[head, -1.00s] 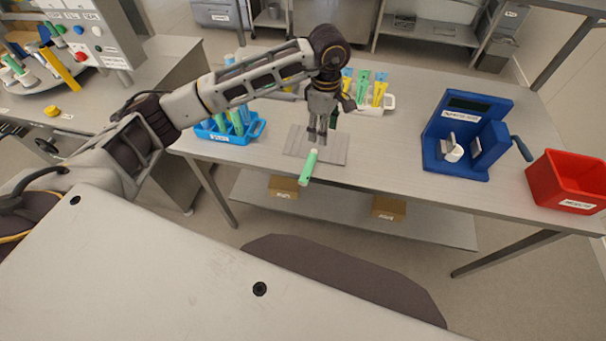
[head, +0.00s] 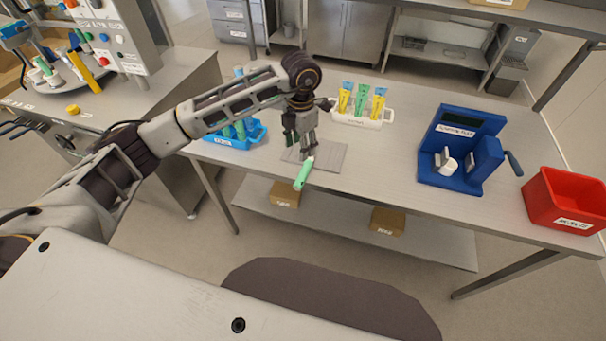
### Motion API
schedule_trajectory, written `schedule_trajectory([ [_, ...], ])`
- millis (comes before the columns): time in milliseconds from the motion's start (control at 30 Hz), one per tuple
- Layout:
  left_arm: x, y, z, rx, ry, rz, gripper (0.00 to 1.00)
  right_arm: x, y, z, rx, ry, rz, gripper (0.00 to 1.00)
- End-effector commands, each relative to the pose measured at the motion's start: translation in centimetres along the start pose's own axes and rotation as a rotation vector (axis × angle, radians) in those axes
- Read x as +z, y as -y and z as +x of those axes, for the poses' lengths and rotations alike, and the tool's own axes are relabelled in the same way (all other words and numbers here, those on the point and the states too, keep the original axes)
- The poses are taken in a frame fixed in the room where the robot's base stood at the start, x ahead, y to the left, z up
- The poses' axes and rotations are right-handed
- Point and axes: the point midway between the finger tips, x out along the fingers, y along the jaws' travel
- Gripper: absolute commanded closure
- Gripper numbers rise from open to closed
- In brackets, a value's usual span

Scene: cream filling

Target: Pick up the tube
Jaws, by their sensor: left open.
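A green tube (head: 303,174) with a pale upper end lies at the front of the steel table, by the front edge of a grey mat (head: 331,159). Its lower end points toward me and appears to reach the table's front edge. My left gripper (head: 308,150) points down over the mat, just behind the tube's pale end. Its fingers are open; I cannot tell whether they touch the tube. My right gripper is not in view.
A blue rack (head: 239,143) with tubes stands left of the mat, partly behind my arm. A white rack (head: 361,120) with yellow, green and blue tubes is behind. A blue device (head: 468,127) and red bin (head: 565,195) stand right. The table between mat and device is clear.

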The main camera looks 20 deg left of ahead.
Motion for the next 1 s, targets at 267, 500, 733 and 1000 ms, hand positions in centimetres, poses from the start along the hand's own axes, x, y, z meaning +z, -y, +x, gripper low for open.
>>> schedule_trajectory([
  [267, 0.0, 0.0, 0.0, 0.001, 0.002, -0.290, 0.49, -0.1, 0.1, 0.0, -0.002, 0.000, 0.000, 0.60],
  [500, 0.0, 0.0, 0.0, 0.001, 0.002, -0.475, 0.49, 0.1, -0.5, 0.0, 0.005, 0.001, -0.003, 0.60],
  [733, 0.0, 0.0, 0.0, 0.001, 0.002, -0.519, 0.49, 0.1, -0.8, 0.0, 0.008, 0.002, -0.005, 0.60],
  [1000, 0.0, 0.0, 0.1, 0.001, 0.002, -0.517, 0.49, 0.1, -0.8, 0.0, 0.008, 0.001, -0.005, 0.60],
])
